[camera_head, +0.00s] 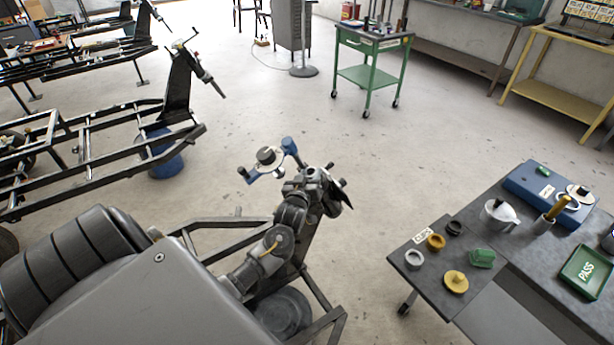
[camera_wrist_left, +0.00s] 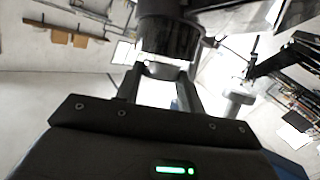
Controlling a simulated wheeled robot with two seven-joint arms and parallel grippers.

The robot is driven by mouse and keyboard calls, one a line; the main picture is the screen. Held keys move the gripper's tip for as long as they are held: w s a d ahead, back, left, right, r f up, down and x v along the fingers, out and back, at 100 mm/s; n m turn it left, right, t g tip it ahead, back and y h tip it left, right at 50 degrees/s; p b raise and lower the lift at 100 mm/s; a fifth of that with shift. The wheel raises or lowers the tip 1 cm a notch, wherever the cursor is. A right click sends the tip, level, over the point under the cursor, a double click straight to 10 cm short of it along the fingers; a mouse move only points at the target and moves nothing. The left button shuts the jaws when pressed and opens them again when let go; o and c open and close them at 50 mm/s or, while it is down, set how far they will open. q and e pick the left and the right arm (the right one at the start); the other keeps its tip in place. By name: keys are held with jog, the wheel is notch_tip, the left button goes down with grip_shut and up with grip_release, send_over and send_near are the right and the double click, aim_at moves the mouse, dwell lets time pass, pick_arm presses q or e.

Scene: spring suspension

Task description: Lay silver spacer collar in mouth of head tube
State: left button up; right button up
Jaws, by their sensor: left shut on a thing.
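A silver-grey ring, which looks like the silver spacer collar (camera_head: 413,258), lies on the near left part of the dark side table. My left gripper (camera_head: 316,182) is at the front end of the near black frame. In the left wrist view its fingers (camera_wrist_left: 162,80) stand well apart, on either side of the lower end of a dark cylinder (camera_wrist_left: 170,38), apparently the head tube. A pale metal edge shows between the fingertips. The tube's mouth cannot be made out clearly. My right gripper is not in view.
Near the collar lie a gold ring (camera_head: 435,241), a black ring (camera_head: 454,228), a yellow knobbed disc (camera_head: 456,282) and a green block (camera_head: 482,258). A blue bracket (camera_head: 268,164) sticks out beside my left gripper. Open floor separates frame and table.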

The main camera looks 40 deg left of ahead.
pick_arm(q)
jog(key=shift+w+f, duration=0.15)
jog(key=shift+f, duration=0.1)
jog(key=o, duration=1)
jog(key=shift+o, duration=0.2)
jog(key=shift+d, duration=0.1)
jog(key=b+v, duration=0.1)
jog(key=v, duration=0.9)
jog(key=shift+s+b, duration=0.4)
jog(key=shift+d, duration=0.15)
